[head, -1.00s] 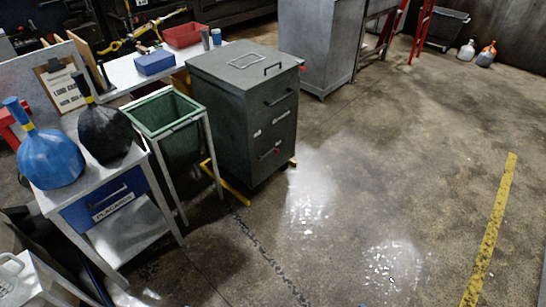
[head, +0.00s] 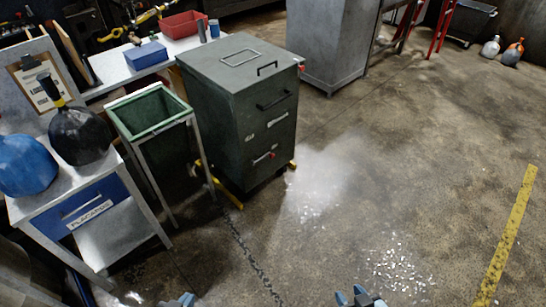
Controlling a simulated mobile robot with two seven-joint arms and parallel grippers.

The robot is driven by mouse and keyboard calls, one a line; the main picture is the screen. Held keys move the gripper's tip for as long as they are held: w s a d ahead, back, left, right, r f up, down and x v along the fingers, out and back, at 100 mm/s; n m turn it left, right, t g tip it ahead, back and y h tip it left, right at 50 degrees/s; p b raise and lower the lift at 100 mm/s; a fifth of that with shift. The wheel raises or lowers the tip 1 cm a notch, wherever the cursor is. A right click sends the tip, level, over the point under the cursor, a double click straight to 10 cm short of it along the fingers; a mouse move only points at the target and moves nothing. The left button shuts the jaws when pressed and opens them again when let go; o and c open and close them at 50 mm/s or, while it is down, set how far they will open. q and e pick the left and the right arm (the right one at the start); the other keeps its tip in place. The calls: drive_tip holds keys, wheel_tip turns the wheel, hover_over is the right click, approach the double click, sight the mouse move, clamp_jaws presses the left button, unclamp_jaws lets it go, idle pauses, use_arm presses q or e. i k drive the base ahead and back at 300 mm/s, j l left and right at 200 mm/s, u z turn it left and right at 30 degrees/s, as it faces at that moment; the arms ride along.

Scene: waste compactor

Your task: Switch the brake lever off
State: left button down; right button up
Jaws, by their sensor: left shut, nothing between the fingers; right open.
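A green metal compactor cabinet (head: 238,110) stands in the middle of the head view. It has a closed lid and dark front handles. A small red-tipped part (head: 272,156) shows low on its front, and another red part (head: 301,68) at its upper right edge. Yellow foot parts (head: 292,165) show at its base. I cannot tell which part is the brake lever. My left gripper (head: 182,299) is shut and empty at the bottom edge. My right gripper (head: 358,296) is open and empty at the bottom edge. Both are well apart from the cabinet.
A green bin in a frame (head: 150,112) stands left of the cabinet. A side table (head: 120,165) with black (head: 78,136) and blue (head: 25,166) bags is further left. White debris (head: 398,268) lies on the floor. Floor right of the cabinet is mostly open.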

sight(254, 163)
drive_tip(key=i+l+u, duration=0.1)
drive_tip(key=i+l, duration=0.2)
drive_tip(key=i+l+u, duration=0.1)
drive_tip(key=i+l, duration=0.15)
drive_tip(key=l, duration=0.25)
drive_tip(key=i+l+u, duration=0.1)
drive_tip(key=i+l, duration=0.15)
drive_tip(key=l, duration=0.15)
drive_tip(key=i+l+u, duration=0.1)
drive_tip(key=l, duration=0.35)
drive_tip(key=i+l+u, duration=0.1)
drive_tip(key=i+l, duration=0.25)
drive_tip(key=i+l+u, duration=0.1)
drive_tip(key=l, duration=0.5)
drive_tip(key=i+l+u, duration=0.1)
drive_tip(key=i+l, duration=0.15)
drive_tip(key=l, duration=0.2)
drive_tip(key=i+l+u, duration=0.1)
drive_tip(key=l, duration=0.4)
drive_tip(key=i, duration=0.1)
